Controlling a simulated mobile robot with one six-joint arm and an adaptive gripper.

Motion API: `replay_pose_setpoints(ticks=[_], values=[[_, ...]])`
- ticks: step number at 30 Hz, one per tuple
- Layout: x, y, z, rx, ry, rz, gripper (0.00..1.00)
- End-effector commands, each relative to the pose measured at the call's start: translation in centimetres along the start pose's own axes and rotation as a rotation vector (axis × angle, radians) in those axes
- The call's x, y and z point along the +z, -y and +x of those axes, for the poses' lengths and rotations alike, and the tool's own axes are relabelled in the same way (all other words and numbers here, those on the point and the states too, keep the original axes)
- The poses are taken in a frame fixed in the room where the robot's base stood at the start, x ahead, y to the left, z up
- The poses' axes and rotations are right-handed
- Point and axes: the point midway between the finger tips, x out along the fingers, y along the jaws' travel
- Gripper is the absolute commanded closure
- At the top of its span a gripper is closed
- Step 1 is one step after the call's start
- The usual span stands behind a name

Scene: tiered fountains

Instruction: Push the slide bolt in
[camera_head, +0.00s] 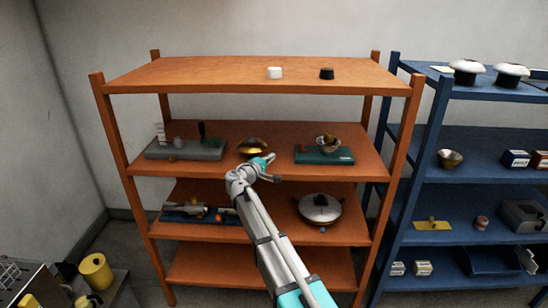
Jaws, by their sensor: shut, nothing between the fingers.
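A blue plate (207,220) with metal fittings lies at the left of the orange rack's third shelf. A bar-like metal piece (190,208) on it may be the slide bolt, but it is too small to tell how far in it sits. My arm covers the space to its right. My gripper (272,178) is small in view, in front of the second shelf's edge, above and to the right of the blue plate. It is shut and empty, apart from the plate.
A grey board (186,150) with upright parts, a gold bowl (252,146) and a green board (323,156) stand on the second shelf. A lidded pot (320,209) is right of my arm. The orange rack's posts (135,200) and shelf edges bound the space.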

Motion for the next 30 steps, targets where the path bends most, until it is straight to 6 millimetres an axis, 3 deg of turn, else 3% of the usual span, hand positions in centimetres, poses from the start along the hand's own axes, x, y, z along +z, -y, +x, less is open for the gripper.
replay_pose_setpoints(ticks=[19,24,30], values=[[-0.1,0.0,9.3,0.000,0.002,0.000,1.00],[1.7,0.0,10.5,0.000,0.002,0.000,1.00],[2.6,0.0,11.4,0.000,0.000,0.000,1.00]])
